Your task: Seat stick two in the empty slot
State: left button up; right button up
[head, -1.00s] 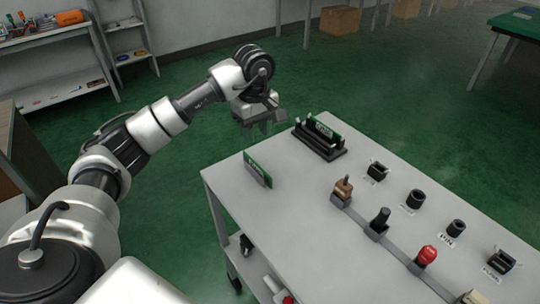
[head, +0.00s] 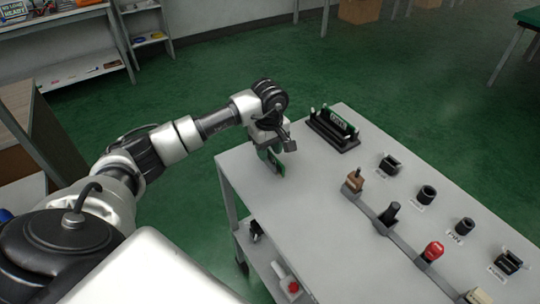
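A green stick (head: 276,163) stands upright near the far left edge of the grey table (head: 262,195). My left gripper (head: 270,151) is right at this stick, with its fingers reaching down around the upper part; whether they are closed on it cannot be told. A black slot holder (head: 326,135) sits at the back of the table, to the right of the gripper. Another green stick with a pale label (head: 341,126) stands in its rear slot. The front slot looks empty. My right gripper is not in view.
A rail with a brown lever (head: 354,182), a black lever (head: 389,214) and a red knob (head: 433,251) runs along the table. Several black sockets (head: 427,194) stand to its right. The tabletop between the left stick and the rail is clear.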

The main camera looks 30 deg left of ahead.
pick_arm(q)
grip_shut()
jog(key=shift+r, duration=0.1)
dwell(0.3)
